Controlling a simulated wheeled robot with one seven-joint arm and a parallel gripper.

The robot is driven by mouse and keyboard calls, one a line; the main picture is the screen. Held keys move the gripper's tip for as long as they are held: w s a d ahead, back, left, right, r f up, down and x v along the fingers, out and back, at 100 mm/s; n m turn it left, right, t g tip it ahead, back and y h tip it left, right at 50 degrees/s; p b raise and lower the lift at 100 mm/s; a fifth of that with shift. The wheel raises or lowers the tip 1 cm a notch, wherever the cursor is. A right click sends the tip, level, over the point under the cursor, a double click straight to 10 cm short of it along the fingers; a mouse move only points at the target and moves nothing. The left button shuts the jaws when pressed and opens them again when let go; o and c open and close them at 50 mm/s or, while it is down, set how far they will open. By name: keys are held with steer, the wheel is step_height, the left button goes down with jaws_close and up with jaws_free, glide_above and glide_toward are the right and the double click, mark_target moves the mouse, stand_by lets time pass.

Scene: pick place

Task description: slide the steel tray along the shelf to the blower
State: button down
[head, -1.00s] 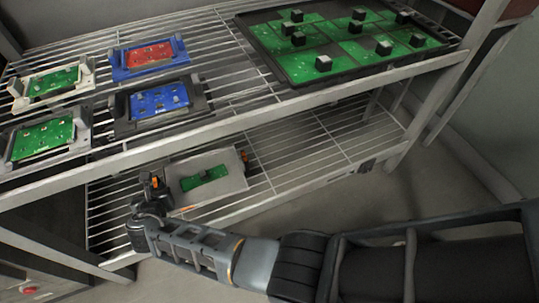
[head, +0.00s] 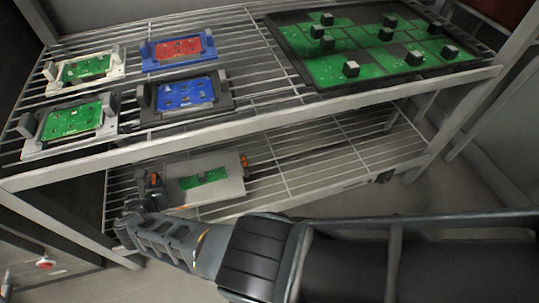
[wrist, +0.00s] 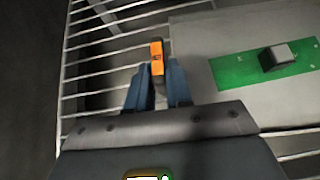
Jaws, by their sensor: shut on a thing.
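The steel tray (head: 220,192) lies flat on the wire lower shelf (head: 290,165), toward its left end. It carries a green circuit board (head: 203,179) with a dark block on it, and has an orange-marked handle (head: 244,161) at its right end. My gripper (head: 152,182) is at the tray's left end. In the wrist view my gripper (wrist: 157,80) is shut on the orange left handle (wrist: 156,58), with the tray (wrist: 205,40) to the right. I cannot make out a blower in either view.
The upper shelf overhangs the tray and holds several boards in fixtures, including a red board (head: 180,49) and a blue board (head: 186,92). A large black tray (head: 300,82) of green boards is at its right. The lower shelf right of the tray is clear.

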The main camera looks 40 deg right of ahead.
steer(key=shift+s+f, duration=0.15)
steer(key=shift+f, duration=0.05)
steer(key=c, duration=0.9)
jaws_free()
steer(key=shift+d, duration=0.1)
steer(key=shift+c, duration=0.2)
steer(key=p+v, duration=0.6)
steer(key=shift+r, duration=0.45)
steer(key=shift+s+a+r+p, duration=0.35)
steer(key=shift+s+p, duration=0.1)
steer(key=shift+s, duration=0.1)
steer(key=shift+f, duration=0.1)
